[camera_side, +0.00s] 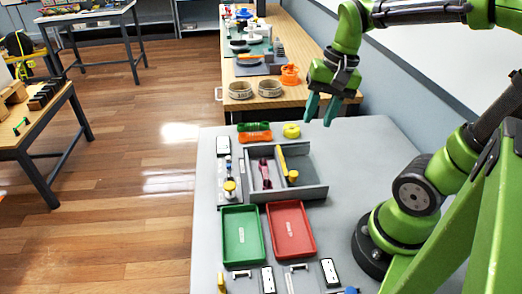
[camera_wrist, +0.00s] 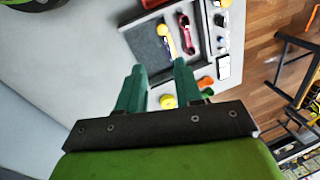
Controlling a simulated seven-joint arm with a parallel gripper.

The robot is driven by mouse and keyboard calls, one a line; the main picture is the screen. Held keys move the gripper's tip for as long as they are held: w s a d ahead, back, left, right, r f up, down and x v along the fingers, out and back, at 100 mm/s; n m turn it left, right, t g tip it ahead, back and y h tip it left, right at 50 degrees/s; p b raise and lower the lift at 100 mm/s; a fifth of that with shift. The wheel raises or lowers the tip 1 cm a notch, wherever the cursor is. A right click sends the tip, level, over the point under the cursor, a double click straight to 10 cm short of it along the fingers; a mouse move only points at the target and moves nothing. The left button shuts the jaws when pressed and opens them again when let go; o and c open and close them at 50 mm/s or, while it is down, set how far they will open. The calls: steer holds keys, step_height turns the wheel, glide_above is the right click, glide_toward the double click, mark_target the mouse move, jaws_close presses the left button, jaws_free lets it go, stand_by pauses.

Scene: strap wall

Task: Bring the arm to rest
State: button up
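My gripper (camera_side: 321,108) has teal fingers and hangs above the far right part of the grey table (camera_side: 361,150) in the side view. In the wrist view my gripper (camera_wrist: 159,82) shows its two fingers apart, with nothing between the tips. The fingers are clear of every object. My green arm is bent, its upper part reaching across at the top right of the side view.
A grey divided tray (camera_side: 312,193) holds a red-handled item (camera_side: 265,172) and a yellow item (camera_side: 282,160). A green tray (camera_side: 241,234) and a red tray (camera_side: 291,229) lie nearer. A yellow ring (camera_side: 291,131) lies beyond. The table's right part is clear.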

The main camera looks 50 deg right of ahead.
steer(key=a+r+n+t, duration=0.2)
steer(key=a+n+t, duration=0.3)
steer(key=a+n, duration=0.1)
steer(key=shift+a+r+n+y, duration=0.15)
steer(key=shift+a+n+y, duration=0.2)
steer(key=shift+a, duration=0.4)
steer(key=shift+o, duration=0.3)
steer(key=shift+s, duration=0.1)
